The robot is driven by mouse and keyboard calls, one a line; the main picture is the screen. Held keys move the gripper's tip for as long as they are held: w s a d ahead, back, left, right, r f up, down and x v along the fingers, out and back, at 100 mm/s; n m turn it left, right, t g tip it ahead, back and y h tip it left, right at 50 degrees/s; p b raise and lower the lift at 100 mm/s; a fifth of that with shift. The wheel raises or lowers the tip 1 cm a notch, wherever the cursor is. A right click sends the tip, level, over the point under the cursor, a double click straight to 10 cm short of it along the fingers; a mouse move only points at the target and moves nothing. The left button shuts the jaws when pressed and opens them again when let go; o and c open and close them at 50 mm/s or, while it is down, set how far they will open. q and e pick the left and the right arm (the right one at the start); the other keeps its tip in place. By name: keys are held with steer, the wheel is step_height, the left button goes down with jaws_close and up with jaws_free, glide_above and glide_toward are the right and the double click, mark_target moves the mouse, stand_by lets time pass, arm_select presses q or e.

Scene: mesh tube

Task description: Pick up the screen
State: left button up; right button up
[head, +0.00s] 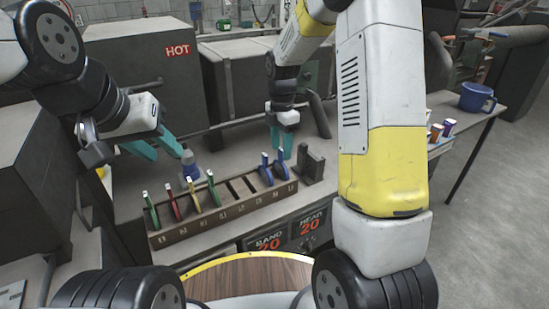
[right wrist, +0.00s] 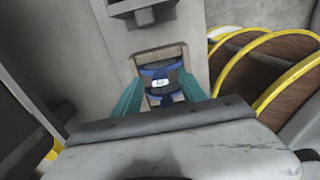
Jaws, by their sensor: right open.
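A long wooden rack (head: 225,217) on the machine top holds several upright flat pieces with coloured handles, which seem to be the screens: green (head: 151,210), red (head: 174,205) and blue (head: 266,170) show among them. My right gripper (head: 281,150) points down over the blue-handled pieces at the rack's right end. In the right wrist view its open teal fingers (right wrist: 163,97) stand either side of a blue piece with a white label (right wrist: 161,84); I cannot tell if they touch it. My left gripper (head: 168,155) is open and empty, above and behind the rack's left end.
A small blue-grey object (head: 190,166) stands behind the rack, near my left gripper. A dark block (head: 311,165) stands at the rack's right end. A grey box marked HOT (head: 140,70) rises behind.

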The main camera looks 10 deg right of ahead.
step_height(320, 180, down, 2)
steer(key=shift+f, duration=0.1)
jaws_close()
stand_by(1.5)
